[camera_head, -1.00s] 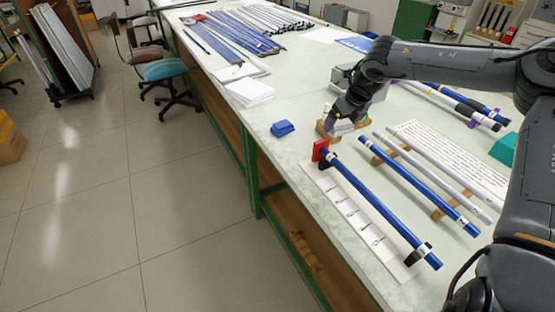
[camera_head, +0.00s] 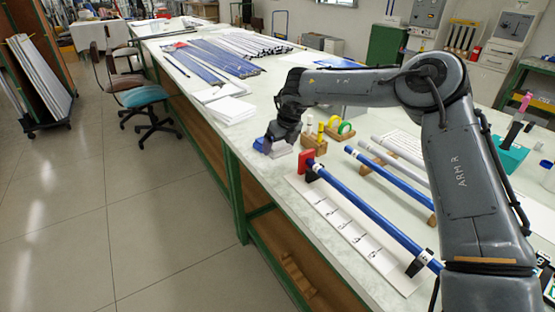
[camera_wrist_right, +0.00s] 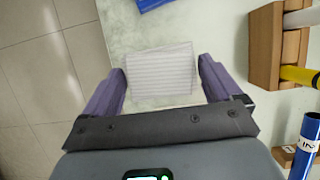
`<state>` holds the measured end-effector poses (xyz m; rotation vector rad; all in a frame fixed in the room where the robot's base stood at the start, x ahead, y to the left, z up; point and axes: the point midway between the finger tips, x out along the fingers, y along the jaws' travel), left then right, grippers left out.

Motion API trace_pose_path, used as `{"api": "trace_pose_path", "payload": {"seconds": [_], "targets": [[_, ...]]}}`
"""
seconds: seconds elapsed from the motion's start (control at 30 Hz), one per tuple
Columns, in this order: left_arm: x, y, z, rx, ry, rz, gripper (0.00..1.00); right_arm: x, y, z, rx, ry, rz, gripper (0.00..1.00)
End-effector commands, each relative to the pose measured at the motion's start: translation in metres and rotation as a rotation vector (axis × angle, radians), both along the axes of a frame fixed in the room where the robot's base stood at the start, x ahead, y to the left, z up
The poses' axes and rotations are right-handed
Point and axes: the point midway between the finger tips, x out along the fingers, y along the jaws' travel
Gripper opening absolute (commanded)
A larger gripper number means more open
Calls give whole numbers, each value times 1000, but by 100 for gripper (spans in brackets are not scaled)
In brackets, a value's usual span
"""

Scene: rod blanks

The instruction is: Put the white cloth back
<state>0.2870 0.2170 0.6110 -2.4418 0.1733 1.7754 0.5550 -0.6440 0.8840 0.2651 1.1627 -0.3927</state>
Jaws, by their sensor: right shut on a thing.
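The white cloth (camera_wrist_right: 160,72) is a pale, ridged pad between the two fingers of my right gripper (camera_wrist_right: 162,88) in the right wrist view. The gripper is shut on it, with a finger at each side. In the head view my right gripper (camera_head: 279,143) is low over the table's left edge area, beside a blue folded cloth (camera_head: 259,145). The blue cloth also shows at the top of the wrist view (camera_wrist_right: 150,4), apart from the white cloth. I cannot tell whether the white cloth touches the table. My left gripper is not in view.
White sheets (camera_head: 230,109) lie farther back. The table edge is close on the left.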

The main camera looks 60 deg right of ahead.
Motion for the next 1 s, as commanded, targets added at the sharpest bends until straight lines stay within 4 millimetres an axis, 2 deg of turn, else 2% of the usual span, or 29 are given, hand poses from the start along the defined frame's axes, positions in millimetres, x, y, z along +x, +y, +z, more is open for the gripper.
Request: {"api": "trace_pose_path", "payload": {"seconds": [0.27, 0.53, 0.97, 1.0], "targets": [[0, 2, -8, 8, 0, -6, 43, 7, 2, -10, 1, 0, 0, 63], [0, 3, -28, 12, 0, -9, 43, 7, 2, -43, 1, 0, 0, 63], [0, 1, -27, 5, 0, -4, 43, 7, 2, -46, 0, -1, 0, 63], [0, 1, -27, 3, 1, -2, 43, 7, 1, -47, 0, -1, 0, 93]]}}
